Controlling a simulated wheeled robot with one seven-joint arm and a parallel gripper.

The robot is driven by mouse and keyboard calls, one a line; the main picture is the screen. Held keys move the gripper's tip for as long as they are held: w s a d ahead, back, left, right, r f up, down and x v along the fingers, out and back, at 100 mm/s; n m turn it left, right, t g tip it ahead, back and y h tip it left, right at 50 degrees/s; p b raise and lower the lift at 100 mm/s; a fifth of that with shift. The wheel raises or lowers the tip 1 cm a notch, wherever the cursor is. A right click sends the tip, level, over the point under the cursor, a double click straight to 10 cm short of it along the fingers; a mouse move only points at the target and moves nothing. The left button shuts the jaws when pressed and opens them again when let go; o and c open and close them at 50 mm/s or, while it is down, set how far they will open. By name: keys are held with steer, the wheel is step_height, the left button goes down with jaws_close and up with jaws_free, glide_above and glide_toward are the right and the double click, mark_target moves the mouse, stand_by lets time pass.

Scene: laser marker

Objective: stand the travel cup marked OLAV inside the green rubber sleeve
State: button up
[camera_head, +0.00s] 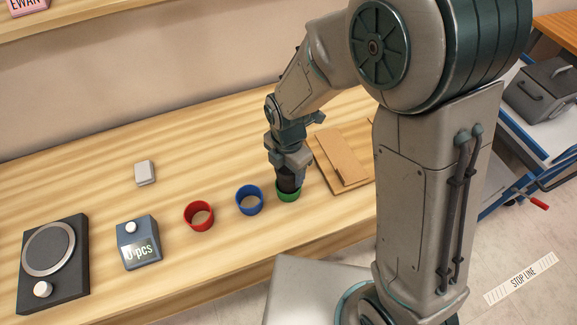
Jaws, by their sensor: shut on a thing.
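A dark travel cup (288,184) is upright in my gripper (289,170), which is shut on it from above. The cup's lower end drops out of sight behind the near wall of the green rubber sleeve (288,196), so it appears to be inside the ring. Whether its base touches the table cannot be told. No name can be read on the cup from here.
A blue sleeve (249,200) and a red sleeve (199,216) stand empty to the left. Further left are a counter box reading "pcs" (139,244) and a black round-plate device (52,262). A cardboard piece (341,157) on a wooden board lies right of my gripper.

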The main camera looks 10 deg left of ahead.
steer(key=shift+f+b, duration=0.8)
steer(key=shift+f, duration=0.2)
steer(key=o, duration=1)
steer(key=shift+r+p, duration=3.05)
steer(key=shift+r, duration=1)
